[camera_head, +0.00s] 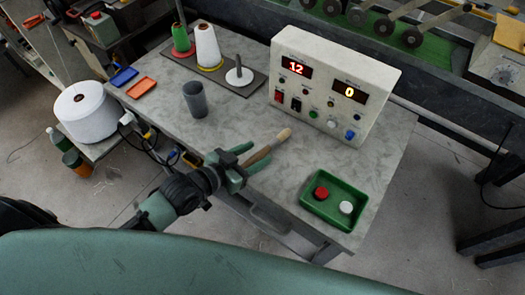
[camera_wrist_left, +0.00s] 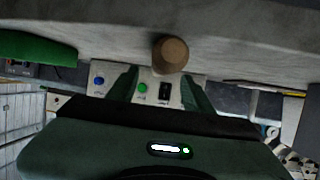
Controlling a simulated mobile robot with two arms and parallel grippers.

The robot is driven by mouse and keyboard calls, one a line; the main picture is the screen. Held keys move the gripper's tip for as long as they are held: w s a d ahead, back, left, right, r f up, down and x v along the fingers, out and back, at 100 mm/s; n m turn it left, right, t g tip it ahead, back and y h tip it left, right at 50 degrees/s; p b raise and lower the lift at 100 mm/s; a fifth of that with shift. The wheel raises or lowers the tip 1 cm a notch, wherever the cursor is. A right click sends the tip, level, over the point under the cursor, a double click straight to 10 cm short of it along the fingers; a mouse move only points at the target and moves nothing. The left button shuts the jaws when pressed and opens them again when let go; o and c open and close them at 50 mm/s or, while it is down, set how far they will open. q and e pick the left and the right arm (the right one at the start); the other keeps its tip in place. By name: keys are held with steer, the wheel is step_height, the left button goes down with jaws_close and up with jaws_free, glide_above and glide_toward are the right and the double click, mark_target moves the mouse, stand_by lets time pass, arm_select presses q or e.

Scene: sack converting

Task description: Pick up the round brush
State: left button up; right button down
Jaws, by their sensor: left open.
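The round brush (camera_head: 281,137) has a pale wooden handle and a browner part towards my left gripper. It lies near the front edge of the grey table. My left gripper (camera_head: 259,155) is open, its two fingers on either side of the brush's near part. In the left wrist view the brush shows end-on as a brown disc (camera_wrist_left: 170,54), just beyond and between the open fingers (camera_wrist_left: 158,78). I cannot tell whether a finger touches it. The right gripper is not in view.
A green tray (camera_head: 308,205) with a red and a white cap sits at the table's front right. A control box (camera_head: 335,85) stands behind the brush. A grey cup (camera_head: 195,100) and thread cones (camera_head: 207,47) stand further left. The tabletop between cup and tray is mostly clear.

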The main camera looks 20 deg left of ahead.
mark_target(261, 152)
arm_select(q)
steer(key=x, duration=0.4)
jaws_close()
